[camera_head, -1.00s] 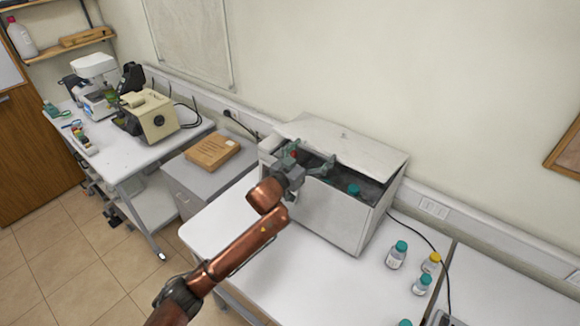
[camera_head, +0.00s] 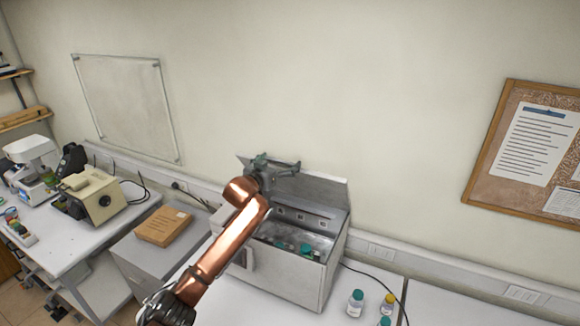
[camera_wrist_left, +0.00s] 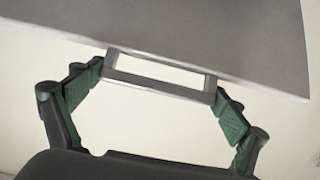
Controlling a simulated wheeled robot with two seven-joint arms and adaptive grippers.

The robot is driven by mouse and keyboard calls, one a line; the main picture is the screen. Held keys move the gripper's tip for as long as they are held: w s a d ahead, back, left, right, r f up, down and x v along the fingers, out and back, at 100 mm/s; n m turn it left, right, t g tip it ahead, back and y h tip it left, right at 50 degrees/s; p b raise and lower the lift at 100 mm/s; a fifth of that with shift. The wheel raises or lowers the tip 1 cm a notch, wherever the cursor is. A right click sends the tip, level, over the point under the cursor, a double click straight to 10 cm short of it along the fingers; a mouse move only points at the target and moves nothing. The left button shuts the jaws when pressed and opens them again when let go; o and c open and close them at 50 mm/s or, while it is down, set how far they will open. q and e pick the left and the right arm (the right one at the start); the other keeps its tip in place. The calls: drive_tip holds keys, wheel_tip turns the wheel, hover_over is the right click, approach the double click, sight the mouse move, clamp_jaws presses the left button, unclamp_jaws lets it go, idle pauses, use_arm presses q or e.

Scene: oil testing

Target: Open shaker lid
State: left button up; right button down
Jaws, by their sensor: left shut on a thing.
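The shaker (camera_head: 285,282) is a light grey box on the white table. Its lid (camera_head: 325,192) is raised and stands steeply up at the rear, leaving the top open. Teal-capped bottles (camera_head: 305,249) show inside. My left gripper (camera_head: 277,164) is at the lid's upper edge. In the left wrist view, its green-padded fingers (camera_wrist_left: 160,84) are shut on the ends of the lid's rectangular handle (camera_wrist_left: 158,89), with the grey lid panel (camera_wrist_left: 200,30) beyond. My left forearm hides the box's left part. My right gripper is not seen.
Bottles with teal and yellow caps (camera_head: 356,302) stand on the table right of the shaker. A cardboard box (camera_head: 163,227) lies on a grey cabinet at left. The wall with a corkboard (camera_head: 495,160) is behind. A cable runs along the table's right.

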use_arm(q)
drive_tip(key=shift+w+r, duration=0.1)
drive_tip(key=shift+r, duration=0.05)
drive_tip(key=o, duration=1.4)
drive_tip(key=shift+s, duration=0.2)
drive_tip(key=shift+s+a, duration=0.1)
drive_tip(key=v, duration=1.1)
drive_tip(key=shift+s+a+r, duration=0.15)
drive_tip(key=shift+s+r, duration=0.05)
drive_tip(key=shift+s, duration=0.15)
